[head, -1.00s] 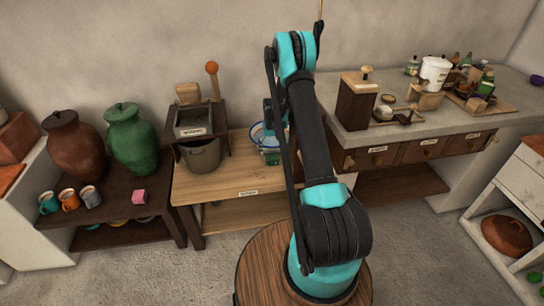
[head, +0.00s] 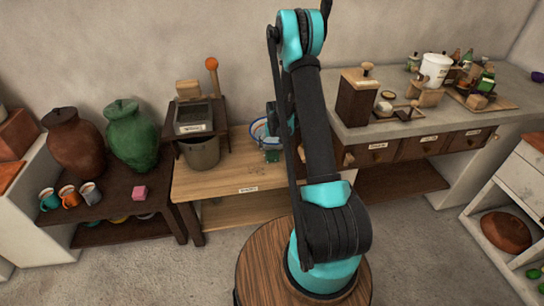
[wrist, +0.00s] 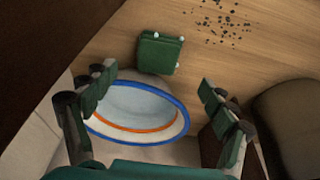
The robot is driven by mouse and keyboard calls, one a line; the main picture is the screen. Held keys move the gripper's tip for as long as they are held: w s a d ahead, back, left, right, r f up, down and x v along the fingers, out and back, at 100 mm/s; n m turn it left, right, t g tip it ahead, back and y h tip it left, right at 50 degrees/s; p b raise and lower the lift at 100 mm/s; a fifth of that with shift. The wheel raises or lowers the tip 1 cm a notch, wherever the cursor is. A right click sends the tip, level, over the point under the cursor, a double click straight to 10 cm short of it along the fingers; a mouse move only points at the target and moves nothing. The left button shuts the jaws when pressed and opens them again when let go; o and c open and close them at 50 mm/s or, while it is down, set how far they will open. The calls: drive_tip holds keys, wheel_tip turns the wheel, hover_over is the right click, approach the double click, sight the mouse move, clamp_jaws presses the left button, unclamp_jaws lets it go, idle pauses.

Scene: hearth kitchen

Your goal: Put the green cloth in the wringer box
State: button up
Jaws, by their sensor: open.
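The green cloth (wrist: 160,52) looks like a small folded pad on the wooden table, beside the bowl in the wrist view. In the head view the cloth (head: 271,156) shows small, just in front of the bowl. My gripper (wrist: 155,88) is open and empty, its fingers spread above the bowl, with the cloth beyond the fingertips. In the head view my gripper is mostly hidden behind my arm. A grey open-topped box (head: 194,115) with a label, likely the wringer box, stands on a dark stand at the table's left; its label is too small to read.
A white bowl (wrist: 135,108) with a blue rim lies below my gripper. Dark specks (wrist: 222,22) lie near the cloth. A metal bucket (head: 201,152) sits under the box, and an orange-knobbed lever (head: 212,66) rises behind it. The table's front (head: 235,182) is mostly clear.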

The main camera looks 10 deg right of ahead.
sight(272, 153)
drive_tip(key=shift+w+x, duration=0.15)
drive_tip(key=shift+x, duration=1.65)
drive_tip(key=shift+w+x, duration=0.1)
drive_tip(key=shift+x, duration=1.65)
drive_tip(key=shift+c, duration=0.3)
drive_tip(key=c, duration=1.4)
drive_tip(key=shift+r, duration=0.2)
